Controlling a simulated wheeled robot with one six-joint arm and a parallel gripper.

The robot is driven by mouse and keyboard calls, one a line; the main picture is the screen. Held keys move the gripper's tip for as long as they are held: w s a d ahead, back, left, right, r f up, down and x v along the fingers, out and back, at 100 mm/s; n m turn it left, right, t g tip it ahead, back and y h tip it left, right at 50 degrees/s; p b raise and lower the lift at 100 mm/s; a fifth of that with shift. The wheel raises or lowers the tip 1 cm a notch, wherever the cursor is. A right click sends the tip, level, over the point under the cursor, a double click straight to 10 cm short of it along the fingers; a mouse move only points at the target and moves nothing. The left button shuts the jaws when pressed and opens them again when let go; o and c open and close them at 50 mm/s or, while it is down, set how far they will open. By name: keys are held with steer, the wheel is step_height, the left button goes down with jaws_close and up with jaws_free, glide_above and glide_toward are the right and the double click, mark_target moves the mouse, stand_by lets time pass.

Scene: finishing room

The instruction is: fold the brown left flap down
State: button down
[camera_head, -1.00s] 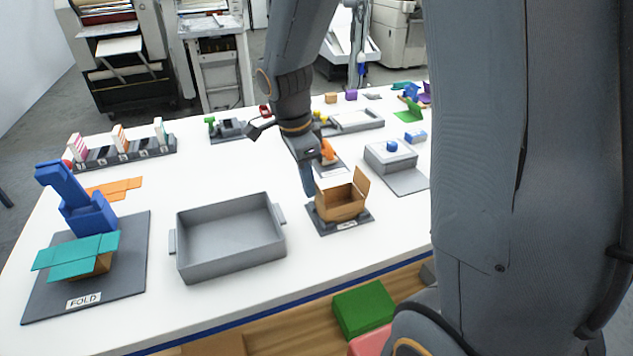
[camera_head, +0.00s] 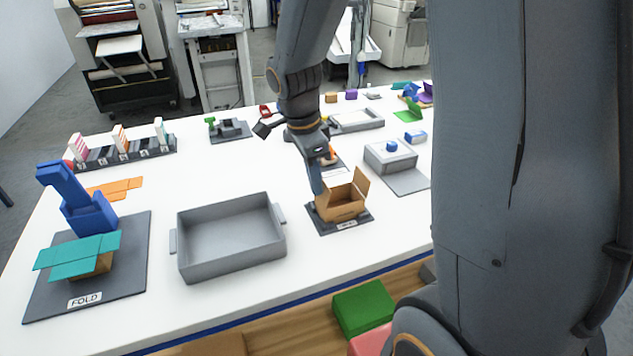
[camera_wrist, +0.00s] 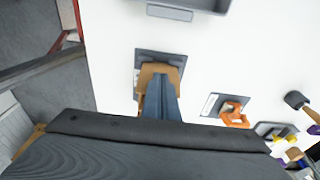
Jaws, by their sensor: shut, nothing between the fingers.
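The small open brown carton (camera_head: 340,207) stands on a dark mat with a white label on the table. Its right flap (camera_head: 362,183) stands up, tilted outward. The left flap is not clearly visible behind my gripper. My gripper (camera_head: 317,187) points down, shut and empty, at the carton's upper left edge; whether it touches is hard to tell. In the wrist view the shut fingers (camera_wrist: 162,105) lie over the brown carton (camera_wrist: 157,69), hiding much of it.
A grey tray (camera_head: 232,268) stands left of the carton. A FOLD mat (camera_head: 130,270) with a teal-flapped box and a blue tool is farther left. A grey box (camera_head: 390,165) stands to the right. An orange piece (camera_wrist: 235,115) lies beside the carton's mat.

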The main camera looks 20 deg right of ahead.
steer(key=shift+d, duration=0.15)
steer(key=shift+d+f, duration=0.15)
steer(key=shift+d, duration=0.3)
stand_by(0.3)
steer(key=shift+d+f, duration=0.3)
steer(key=shift+d, duration=0.25)
stand_by(0.3)
